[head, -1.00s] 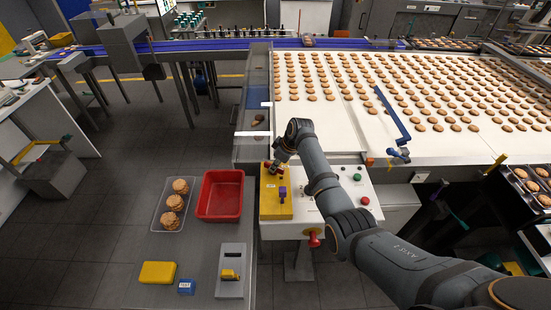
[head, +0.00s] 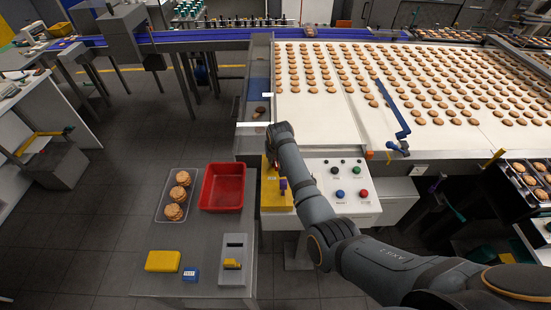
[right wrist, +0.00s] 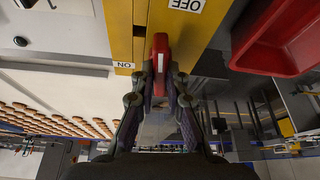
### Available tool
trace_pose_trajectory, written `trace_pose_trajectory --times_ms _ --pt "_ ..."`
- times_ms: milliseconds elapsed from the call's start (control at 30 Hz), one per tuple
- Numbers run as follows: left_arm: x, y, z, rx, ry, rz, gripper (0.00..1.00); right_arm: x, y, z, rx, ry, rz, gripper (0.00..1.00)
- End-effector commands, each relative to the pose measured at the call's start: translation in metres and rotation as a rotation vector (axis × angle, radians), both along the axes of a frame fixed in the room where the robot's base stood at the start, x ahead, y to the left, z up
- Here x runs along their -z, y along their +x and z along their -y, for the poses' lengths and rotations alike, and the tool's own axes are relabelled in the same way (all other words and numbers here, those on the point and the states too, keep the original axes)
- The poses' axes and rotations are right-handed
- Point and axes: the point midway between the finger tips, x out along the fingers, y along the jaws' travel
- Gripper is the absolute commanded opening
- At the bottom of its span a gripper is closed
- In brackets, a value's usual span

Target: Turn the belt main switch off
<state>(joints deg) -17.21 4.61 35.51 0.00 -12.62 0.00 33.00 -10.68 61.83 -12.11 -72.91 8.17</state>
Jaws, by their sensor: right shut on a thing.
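The belt main switch is a yellow box (head: 274,198) on the control panel beside the belt, with a red handle (right wrist: 160,50). In the right wrist view its yellow plate carries an ON label (right wrist: 123,65) and an OFF label (right wrist: 186,5). My right gripper (right wrist: 160,78) is shut on the red handle, one finger on each side. The handle stands out from the plate; I cannot tell its exact setting. My left gripper is not in view.
Push buttons (head: 340,194) stand right of my forearm. A red bin (head: 222,187) and a clear tray (head: 165,210) with biscuits lie left. The belt (head: 330,125) carries many biscuits behind.

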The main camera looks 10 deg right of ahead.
Motion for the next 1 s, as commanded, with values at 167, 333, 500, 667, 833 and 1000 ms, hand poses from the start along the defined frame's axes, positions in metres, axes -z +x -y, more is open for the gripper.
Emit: trace_pose_trajectory --times_ms 167,333,500,667,833,1000 --pt "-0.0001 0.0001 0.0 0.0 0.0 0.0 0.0 -0.0012 0.0009 -0.0011 0.087 0.0 0.003 0.0" --pt "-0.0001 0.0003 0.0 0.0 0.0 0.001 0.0 -0.0014 0.001 -0.0012 0.139 0.0 0.003 0.0" --pt "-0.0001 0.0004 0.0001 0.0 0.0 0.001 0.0 -0.0013 0.001 -0.0012 0.163 0.0 0.002 0.0" --pt "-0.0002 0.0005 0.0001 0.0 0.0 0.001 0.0 -0.0014 0.001 -0.0011 0.168 0.0 0.002 0.0" --pt "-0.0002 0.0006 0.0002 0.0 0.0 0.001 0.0 -0.0014 0.001 -0.001 0.168 0.0 0.002 0.0" --pt "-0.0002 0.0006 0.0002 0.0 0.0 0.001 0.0 -0.0014 0.001 -0.001 0.167 0.001 0.002 0.25"
